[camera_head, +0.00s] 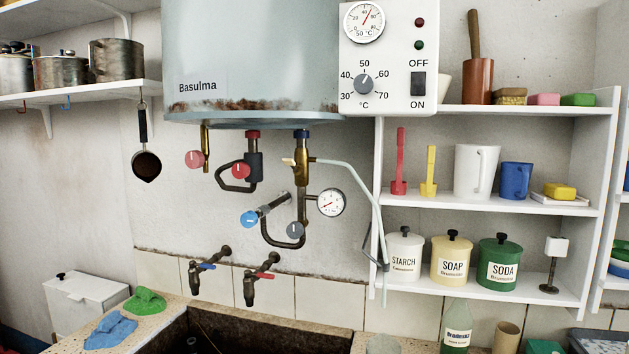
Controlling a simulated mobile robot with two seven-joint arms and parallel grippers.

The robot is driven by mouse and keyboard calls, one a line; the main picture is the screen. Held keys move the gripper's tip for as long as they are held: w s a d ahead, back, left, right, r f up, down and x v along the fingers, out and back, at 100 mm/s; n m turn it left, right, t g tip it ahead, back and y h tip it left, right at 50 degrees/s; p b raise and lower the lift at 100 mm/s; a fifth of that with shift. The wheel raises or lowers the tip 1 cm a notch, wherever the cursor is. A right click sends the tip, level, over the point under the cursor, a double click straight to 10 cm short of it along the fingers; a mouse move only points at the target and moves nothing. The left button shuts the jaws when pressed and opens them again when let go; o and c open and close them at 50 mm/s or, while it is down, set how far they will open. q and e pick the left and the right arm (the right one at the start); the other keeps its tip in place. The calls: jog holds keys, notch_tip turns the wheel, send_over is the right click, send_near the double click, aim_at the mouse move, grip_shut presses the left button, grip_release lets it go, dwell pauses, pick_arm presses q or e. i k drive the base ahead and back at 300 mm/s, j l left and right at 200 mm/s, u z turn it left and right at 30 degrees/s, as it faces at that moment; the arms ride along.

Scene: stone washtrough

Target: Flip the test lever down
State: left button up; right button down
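A small pale lever (288,162) sticks out to the left from the brass valve (301,160) under the water heater (250,65). It looks roughly level and is the likely test lever; no label on it can be read. The brass valve hangs below a blue collar (302,133). A pale hose (352,172) leaves the valve to the right and bends downward. Neither of my grippers shows in the head view.
Near the valve are a pressure gauge (330,203), a red knob (241,170), a blue knob (249,219) and a grey knob (295,230). Two taps stand over the stone trough (270,335). Shelves (500,207) with jars and cups stand right. Space before the valve looks clear.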

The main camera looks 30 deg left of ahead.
aim_at(290, 162)
jog(key=u, duration=1.1)
